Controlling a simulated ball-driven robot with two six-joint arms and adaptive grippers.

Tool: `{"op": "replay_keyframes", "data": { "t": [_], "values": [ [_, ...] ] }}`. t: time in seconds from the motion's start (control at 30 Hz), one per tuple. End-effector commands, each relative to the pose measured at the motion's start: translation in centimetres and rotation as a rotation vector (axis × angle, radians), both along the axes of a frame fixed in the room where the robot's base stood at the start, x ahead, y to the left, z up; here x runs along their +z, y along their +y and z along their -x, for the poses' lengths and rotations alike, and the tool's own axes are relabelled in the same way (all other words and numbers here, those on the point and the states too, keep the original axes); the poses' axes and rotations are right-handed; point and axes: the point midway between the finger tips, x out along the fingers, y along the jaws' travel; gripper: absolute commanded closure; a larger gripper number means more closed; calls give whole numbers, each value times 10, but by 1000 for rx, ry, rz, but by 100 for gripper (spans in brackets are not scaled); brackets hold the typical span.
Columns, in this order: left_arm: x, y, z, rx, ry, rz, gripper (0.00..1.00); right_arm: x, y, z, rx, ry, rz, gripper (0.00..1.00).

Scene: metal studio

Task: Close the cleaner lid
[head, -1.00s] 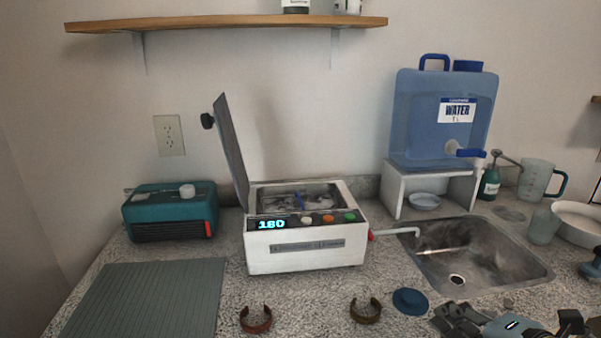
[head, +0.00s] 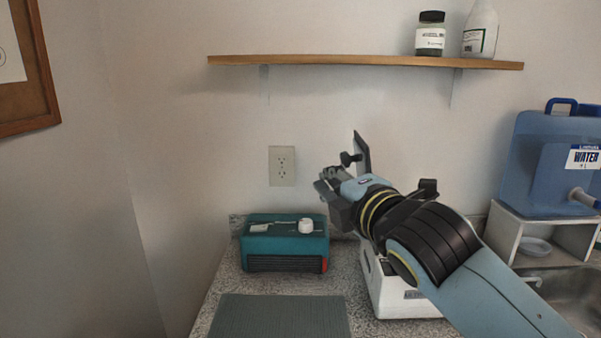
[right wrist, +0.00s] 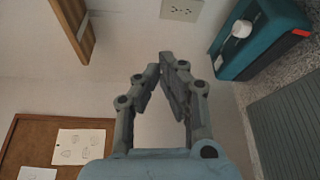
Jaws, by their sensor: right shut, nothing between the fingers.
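The white cleaner (head: 395,297) stands on the counter, mostly hidden behind my right arm. Its dark lid (head: 362,152) stands up, open, with a black knob (head: 347,158) on its left side; only the top part shows. My right gripper (head: 322,183) reaches across in front of the cleaner. Its fingers are beside and below the lid's upper part, on the left in the picture; I cannot tell whether they touch. The right wrist view shows the fingertips (right wrist: 161,62) together with nothing held. My left gripper is not in view.
A teal device (head: 285,262) sits left of the cleaner, with a grey ribbed mat (head: 280,314) in front. A wooden shelf (head: 365,61) hangs above. A blue water container (head: 545,165) on a white stand (head: 497,235) and the sink (head: 565,290) are at right.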

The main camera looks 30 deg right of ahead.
Motion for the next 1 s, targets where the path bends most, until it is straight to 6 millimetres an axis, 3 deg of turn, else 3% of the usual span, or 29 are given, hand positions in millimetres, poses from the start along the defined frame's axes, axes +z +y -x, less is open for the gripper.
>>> {"op": "replay_keyframes", "data": {
  "t": [0.23, 0.43, 0.7, 1.0],
  "values": [
    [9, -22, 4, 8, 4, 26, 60, -1, -8, -49, 0, -1, 0, 100],
    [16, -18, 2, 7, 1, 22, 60, -4, -15, -89, 0, 0, 1, 100],
    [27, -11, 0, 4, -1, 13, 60, 1, -45, -71, 1, 2, 3, 100],
    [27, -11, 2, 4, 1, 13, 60, 0, -50, -68, 2, 1, -1, 100]
  ]
}}
